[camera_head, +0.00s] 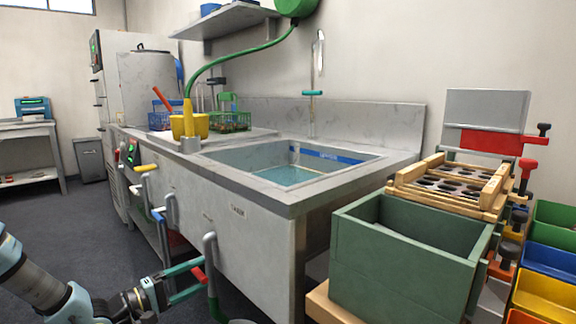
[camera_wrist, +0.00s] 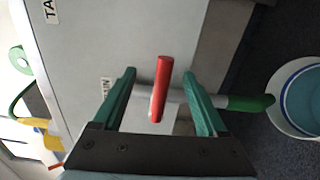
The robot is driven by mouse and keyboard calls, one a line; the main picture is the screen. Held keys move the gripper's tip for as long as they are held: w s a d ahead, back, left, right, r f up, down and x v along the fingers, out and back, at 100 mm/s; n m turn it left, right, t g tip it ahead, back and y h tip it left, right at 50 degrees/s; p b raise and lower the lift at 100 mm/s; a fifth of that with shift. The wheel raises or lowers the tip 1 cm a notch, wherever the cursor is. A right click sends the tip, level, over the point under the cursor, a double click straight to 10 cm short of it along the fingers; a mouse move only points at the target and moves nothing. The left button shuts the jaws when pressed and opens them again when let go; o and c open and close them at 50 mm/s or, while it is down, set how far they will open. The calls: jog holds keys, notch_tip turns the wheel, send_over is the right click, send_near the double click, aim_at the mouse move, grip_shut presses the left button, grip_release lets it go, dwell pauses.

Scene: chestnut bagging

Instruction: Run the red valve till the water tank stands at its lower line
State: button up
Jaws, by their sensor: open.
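The red valve handle (camera_head: 199,275) is on a grey pipe low on the front of the sink unit. My open gripper (camera_head: 190,279) is at it, with its green fingers on either side. In the wrist view the red handle (camera_wrist: 162,88) stands between the two fingers of my gripper (camera_wrist: 161,78), with a visible gap on both sides. The water tank (camera_head: 225,157) is the basin set into the counter. It holds blue-green water (camera_head: 287,175) below a blue band (camera_head: 330,155) on its back wall. I cannot make out a separate lower line.
A green hose end (camera_wrist: 250,103) points from the valve pipe toward a white-rimmed bucket (camera_wrist: 279,125) holding water on the floor. A yellow handle (camera_head: 146,168) is farther left on the unit's front. A green box (camera_head: 400,279) stands at the right. Dark floor is open at the left.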

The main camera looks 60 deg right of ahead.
jog(key=p+v, duration=0.2)
jog(key=v, duration=0.7)
dwell(0.4)
jog(key=shift+w, duration=0.1)
dwell(0.4)
